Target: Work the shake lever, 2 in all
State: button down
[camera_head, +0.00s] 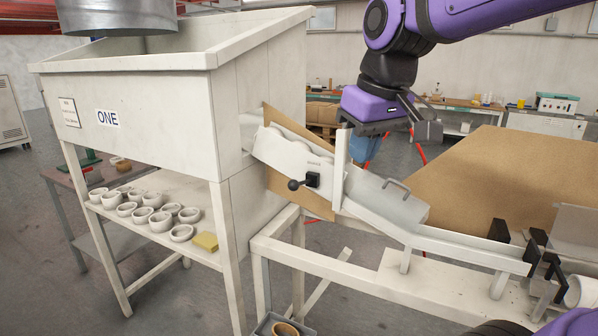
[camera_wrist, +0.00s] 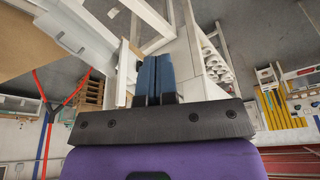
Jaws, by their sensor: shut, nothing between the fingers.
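The shake lever is a short black arm with a round black knob (camera_head: 294,185), mounted on a black square block (camera_head: 312,180) on the side of the white chute (camera_head: 284,155). My gripper (camera_head: 366,158) is right of the lever and higher, behind the white upright post beside the chute, which partly hides its blue fingers. The fingers point down, and nothing shows between them. In the wrist view my gripper (camera_wrist: 156,60) has its two blue fingers together. My gripper is apart from the lever.
The white hopper marked ONE (camera_head: 140,110) stands left, with several cups and a yellow sponge (camera_head: 205,241) on its shelf. A white post (camera_head: 340,165) and a cover with a handle (camera_head: 388,205) flank the chute. A brown tabletop (camera_head: 480,180) lies right.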

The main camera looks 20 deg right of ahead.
jog(key=w+d+r+n+g+y, duration=0.1)
jog(key=w+r+n+g+y, duration=0.2)
jog(key=w, duration=1.2)
jog(key=n+g+y, duration=0.2)
jog(key=g, duration=0.1)
send_over(302, 182)
jog(key=w+d, duration=0.1)
jog(key=d, duration=0.4)
notch_tip(302, 182, down, 4)
jog(key=shift+w+d+f+n+y, duration=0.3)
jog(key=shift+w+f+n, duration=0.1)
jog(key=shift+w, duration=0.25)
jog(key=x, duration=1.4)
jog(key=shift+s, duration=0.15)
jog(key=shift+a, duration=0.1)
